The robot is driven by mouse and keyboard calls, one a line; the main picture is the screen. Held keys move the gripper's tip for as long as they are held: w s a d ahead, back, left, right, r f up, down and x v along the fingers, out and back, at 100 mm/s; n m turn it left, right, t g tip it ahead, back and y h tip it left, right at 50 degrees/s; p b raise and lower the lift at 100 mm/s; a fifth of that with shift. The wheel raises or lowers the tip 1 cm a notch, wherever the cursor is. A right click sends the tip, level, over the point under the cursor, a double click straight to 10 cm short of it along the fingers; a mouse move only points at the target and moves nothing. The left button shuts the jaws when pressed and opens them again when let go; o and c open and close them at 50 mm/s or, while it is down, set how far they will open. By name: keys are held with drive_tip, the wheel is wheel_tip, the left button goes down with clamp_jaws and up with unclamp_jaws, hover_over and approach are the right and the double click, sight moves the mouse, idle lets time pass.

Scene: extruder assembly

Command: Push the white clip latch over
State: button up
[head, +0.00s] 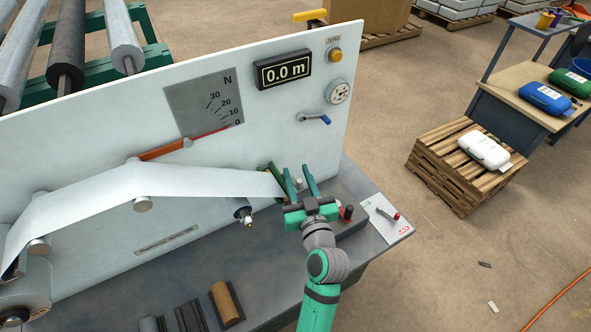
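My gripper (298,170) is open, its two green fingers spread and pointing up the picture at the white panel. A small pale piece (299,183) shows between the fingers, which may be the white clip latch; it is too small to tell its position, or whether a finger touches it. Just left of the fingers, an olive-green clip bar (270,181) stands at the right end of the white film strip (190,181). The left finger partly overlaps this area and hides some of it.
The upright white panel (120,110) carries a 0.0 m display (284,70), an orange button (335,55) and a blue-tipped lever (315,119). A dark spindle (243,214) sticks out left of my gripper. A red-topped knob (347,213) and a small lever plate (388,216) stand at right.

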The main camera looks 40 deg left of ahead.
drive_tip(key=shift+x, duration=1.2)
clamp_jaws()
drive_tip(key=shift+w+a+n+g+y, duration=0.1)
drive_tip(key=shift+w+n+g+y, duration=0.1)
drive_tip(key=shift+n+g+y, duration=0.9)
drive_tip(key=shift+w+a+n+g+y, duration=0.15)
drive_tip(key=shift+n+g+y, duration=0.15)
drive_tip(key=shift+n+g, duration=0.85)
drive_tip(key=shift+d+m+g, duration=0.1)
drive_tip(key=shift+m+g, duration=0.25)
